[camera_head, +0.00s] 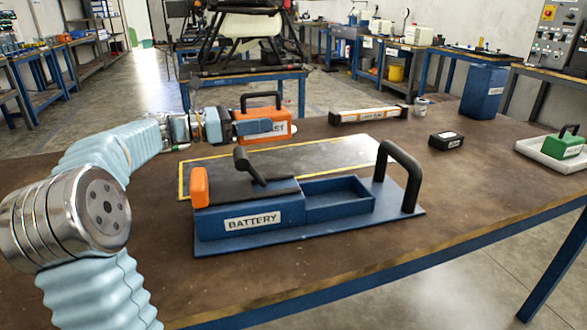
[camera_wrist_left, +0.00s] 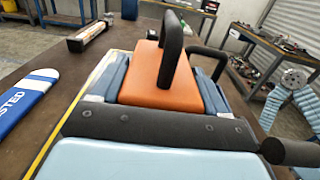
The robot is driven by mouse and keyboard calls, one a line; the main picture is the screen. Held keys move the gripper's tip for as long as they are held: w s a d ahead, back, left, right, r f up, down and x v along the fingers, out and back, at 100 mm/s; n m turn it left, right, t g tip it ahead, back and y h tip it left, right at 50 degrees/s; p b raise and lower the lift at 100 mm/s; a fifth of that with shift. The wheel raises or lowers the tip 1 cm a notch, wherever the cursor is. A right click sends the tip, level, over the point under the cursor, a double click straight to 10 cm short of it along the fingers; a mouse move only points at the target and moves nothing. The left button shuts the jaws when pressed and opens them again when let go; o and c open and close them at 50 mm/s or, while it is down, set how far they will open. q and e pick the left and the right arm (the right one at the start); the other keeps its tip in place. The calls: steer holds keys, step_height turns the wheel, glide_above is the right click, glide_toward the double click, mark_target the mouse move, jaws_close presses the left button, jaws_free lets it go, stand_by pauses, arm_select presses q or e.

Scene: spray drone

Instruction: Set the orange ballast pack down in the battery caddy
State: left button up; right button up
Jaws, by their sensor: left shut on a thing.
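The orange ballast pack (camera_head: 278,130) has a black arched handle and a partly covered white label. My left gripper (camera_head: 258,127) is shut on it, behind the caddy; its height over the table is hard to judge. In the left wrist view the orange pack (camera_wrist_left: 165,78) sits between the blue fingers of my left gripper (camera_wrist_left: 165,92). The blue battery caddy (camera_head: 320,222) is in front of it, with a BATTERY label and a tall black handle at the right. Its right compartment is open and empty; its left part holds a dark block with a black lever and orange end. My right gripper is out of view.
A grey mat with a yellow border (camera_head: 340,152) lies behind the caddy. A long case (camera_head: 368,115), a small black box (camera_head: 446,140) and a white tray (camera_head: 550,152) with a green pack stand farther right. In the left wrist view a TESTED tag (camera_wrist_left: 25,102) lies at left.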

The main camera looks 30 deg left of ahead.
arm_select(q)
step_height(320, 180, down, 11)
steer(key=shift+w+f+b, duration=0.1)
steer(key=shift+b, duration=0.5)
steer(key=o, duration=1.7)
steer(key=shift+f, duration=0.1)
steer(key=shift+a, duration=0.15)
